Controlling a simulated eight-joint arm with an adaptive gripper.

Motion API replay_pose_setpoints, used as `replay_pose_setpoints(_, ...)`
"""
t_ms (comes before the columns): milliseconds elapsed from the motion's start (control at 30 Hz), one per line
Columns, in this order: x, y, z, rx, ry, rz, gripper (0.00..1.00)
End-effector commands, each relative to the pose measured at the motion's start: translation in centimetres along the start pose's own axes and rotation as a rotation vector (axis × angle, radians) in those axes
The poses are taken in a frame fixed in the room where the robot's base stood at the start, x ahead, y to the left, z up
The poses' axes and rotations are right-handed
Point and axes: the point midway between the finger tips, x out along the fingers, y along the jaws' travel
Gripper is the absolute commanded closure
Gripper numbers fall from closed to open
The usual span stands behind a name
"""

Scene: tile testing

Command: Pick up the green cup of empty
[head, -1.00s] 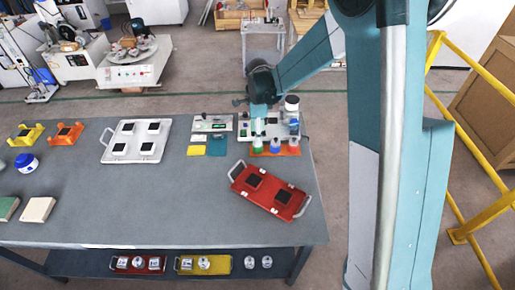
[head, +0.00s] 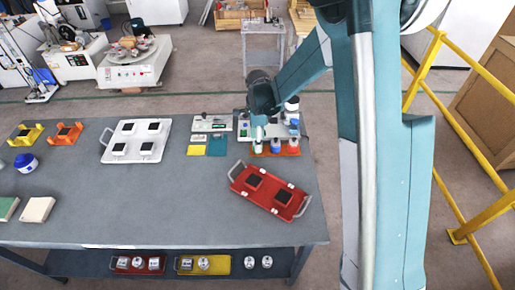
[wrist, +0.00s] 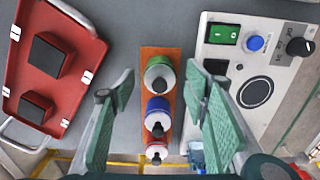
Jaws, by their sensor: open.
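The green cup is a round container with a green collar, a pale top and a dark tip. In the wrist view the green cup (wrist: 159,76) stands at the far end of a row on an orange-brown strip (wrist: 148,53). In the head view the green cup (head: 257,147) is at the left of the row, partly hidden by my wrist. My gripper (wrist: 160,72) is open and empty, its fingers on either side of the green cup in the picture, with gaps on both sides. I cannot tell how far above it they are.
A blue-collared container (wrist: 158,110) and a red-collared one (wrist: 156,151) stand beside the green cup. A control box (wrist: 258,65) is close on the right. A red tray (wrist: 55,65) is on the left. Bare grey table lies between the tray and strip.

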Motion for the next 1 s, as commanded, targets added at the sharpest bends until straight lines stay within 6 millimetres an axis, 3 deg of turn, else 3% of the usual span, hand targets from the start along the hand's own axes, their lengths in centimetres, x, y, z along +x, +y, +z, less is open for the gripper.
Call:
replay_pose_setpoints(300, 2.7, 0.0, 0.0, 0.000, 0.000, 0.000, 0.55)
replay_pose_setpoints(900, 2.9, 0.0, 0.0, 0.000, 0.000, 0.000, 0.55)
replay_pose_setpoints(1000, 2.9, 0.0, 0.0, 0.000, 0.000, 0.000, 0.67)
